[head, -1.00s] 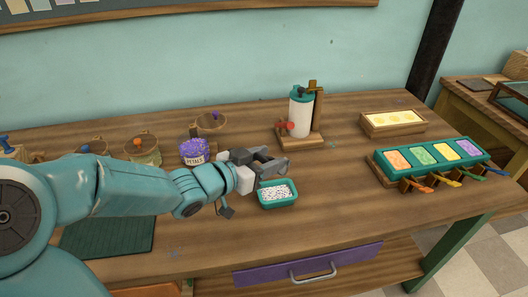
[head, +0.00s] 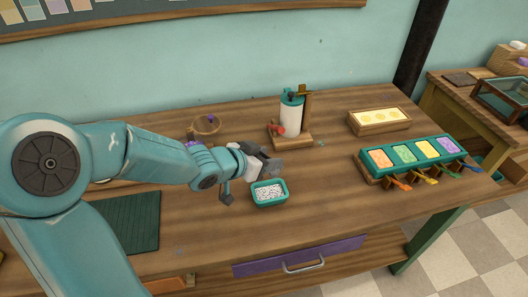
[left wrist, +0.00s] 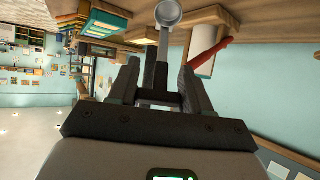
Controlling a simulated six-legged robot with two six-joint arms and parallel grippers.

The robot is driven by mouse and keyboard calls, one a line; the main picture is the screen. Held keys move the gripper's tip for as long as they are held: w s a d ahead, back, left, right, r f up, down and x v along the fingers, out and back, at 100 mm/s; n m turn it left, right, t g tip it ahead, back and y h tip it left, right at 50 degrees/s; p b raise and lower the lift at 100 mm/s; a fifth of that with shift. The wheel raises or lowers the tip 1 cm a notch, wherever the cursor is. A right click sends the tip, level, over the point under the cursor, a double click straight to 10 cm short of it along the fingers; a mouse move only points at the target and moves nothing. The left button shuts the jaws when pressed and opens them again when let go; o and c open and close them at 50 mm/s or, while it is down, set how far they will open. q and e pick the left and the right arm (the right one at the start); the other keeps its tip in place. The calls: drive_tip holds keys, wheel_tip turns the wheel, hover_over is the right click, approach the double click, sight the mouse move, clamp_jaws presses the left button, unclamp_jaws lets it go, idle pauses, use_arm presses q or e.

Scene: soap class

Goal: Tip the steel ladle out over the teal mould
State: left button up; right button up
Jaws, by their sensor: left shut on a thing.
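The teal mould (head: 271,203), a small rectangular tray with white, dark-speckled contents, sits on the workbench in the middle of the head view. My left gripper (head: 270,165) is above and just behind it. In the left wrist view the left gripper (left wrist: 160,85) is shut on the handle of the steel ladle (left wrist: 164,48). The ladle's round bowl (left wrist: 168,12) sticks out beyond the fingertips, at the top edge. I cannot tell whether the bowl holds anything. The ladle cannot be made out in the head view. My right gripper is not in view.
A white dispenser (head: 290,120) with a red handle stands behind the mould. A teal tray of coloured blocks (head: 461,150) and a wooden box (head: 377,130) are at the right. A round wooden container (head: 205,125) is behind my arm. A dark green mat (head: 130,225) lies at the left.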

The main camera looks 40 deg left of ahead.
use_arm(q)
drive_tip(key=shift+w+d+r+g+p, duration=0.15)
drive_tip(key=shift+w+g+p, duration=0.6)
drive_tip(key=shift+p, duration=1.25)
drive_tip(key=shift+w+d+r+g+p, duration=0.15)
drive_tip(key=shift+w+g+p, duration=0.6)
drive_tip(key=shift+p, duration=1.25)
drive_tip(key=g+p, duration=0.1)
drive_tip(key=p, duration=0.3)
drive_tip(key=w+g+p, duration=0.1)
drive_tip(key=g+p, duration=0.1)
drive_tip(key=p, duration=0.2)
drive_tip(key=shift+w+d+f+y+p, duration=0.1)
drive_tip(key=shift+w+f+y+p, duration=0.2)
drive_tip(key=shift+f+y+p, duration=0.1)
drive_tip(key=shift+w+f+b, duration=0.25)
drive_tip(key=shift+f+b, duration=0.1)
drive_tip(key=shift+b, duration=0.35)
drive_tip(key=shift+w+g, duration=0.2)
drive_tip(key=shift+g, duration=0.4)
drive_tip(key=shift+r, duration=0.1)
drive_tip(key=shift+r, duration=0.1)
wheel_tip(320, 180, up, 2)
drive_tip(key=shift+r+p, duration=0.15)
drive_tip(key=shift+p, duration=0.4)
drive_tip(key=shift+r, duration=0.7)
drive_tip(key=shift+d, duration=0.1)
